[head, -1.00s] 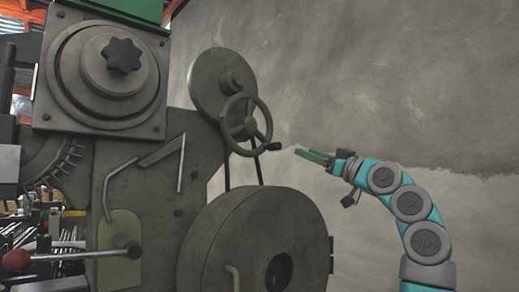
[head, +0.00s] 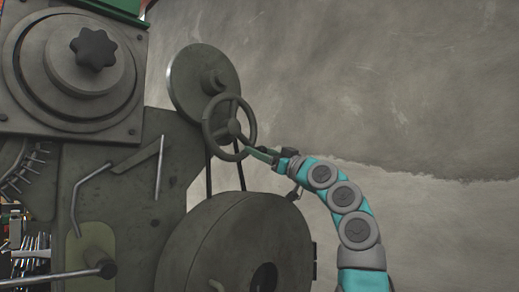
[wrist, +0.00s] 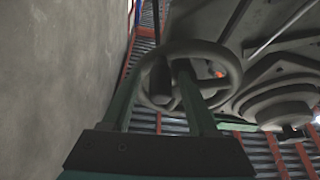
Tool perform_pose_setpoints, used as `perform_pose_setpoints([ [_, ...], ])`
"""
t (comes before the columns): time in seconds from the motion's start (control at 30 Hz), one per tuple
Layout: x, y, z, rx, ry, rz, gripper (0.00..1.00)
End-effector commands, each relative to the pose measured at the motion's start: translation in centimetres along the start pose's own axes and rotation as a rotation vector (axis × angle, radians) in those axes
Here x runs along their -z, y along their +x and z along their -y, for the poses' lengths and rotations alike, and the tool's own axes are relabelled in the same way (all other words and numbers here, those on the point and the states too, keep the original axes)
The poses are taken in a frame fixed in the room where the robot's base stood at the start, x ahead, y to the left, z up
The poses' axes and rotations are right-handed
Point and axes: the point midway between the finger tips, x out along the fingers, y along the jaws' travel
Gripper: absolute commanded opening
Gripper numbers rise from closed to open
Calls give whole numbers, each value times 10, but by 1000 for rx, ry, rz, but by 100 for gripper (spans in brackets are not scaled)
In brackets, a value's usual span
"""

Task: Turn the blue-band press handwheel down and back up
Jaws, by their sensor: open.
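The handwheel (head: 234,127) is a dark grey spoked ring on the side of the grey press (head: 130,170). No blue band shows on this press. My gripper (head: 258,153) is at the lower right of the wheel's rim and is open. In the wrist view the handwheel (wrist: 235,75) lies ahead of the fingers. Its dark crank handle (wrist: 160,82) appears between my two green fingers, nearer the left one. I cannot tell whether either finger touches it. In the head view the fingertips mostly hide the handle.
A large round drum housing (head: 215,250) stands below the wheel and a grey disc (head: 190,80) sits above and behind it. A black star knob (head: 94,49) and a lever (head: 85,272) are at left. A bare concrete wall (head: 400,90) fills the right, with free room before it.

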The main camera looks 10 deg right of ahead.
Motion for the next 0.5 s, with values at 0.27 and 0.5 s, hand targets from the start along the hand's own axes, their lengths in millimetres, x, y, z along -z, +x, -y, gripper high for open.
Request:
perform_pose_setpoints([
  [0.27,0,2,0,0,-1,-1,60],
  [0.5,0,2,0,0,-1,-1,36],
])
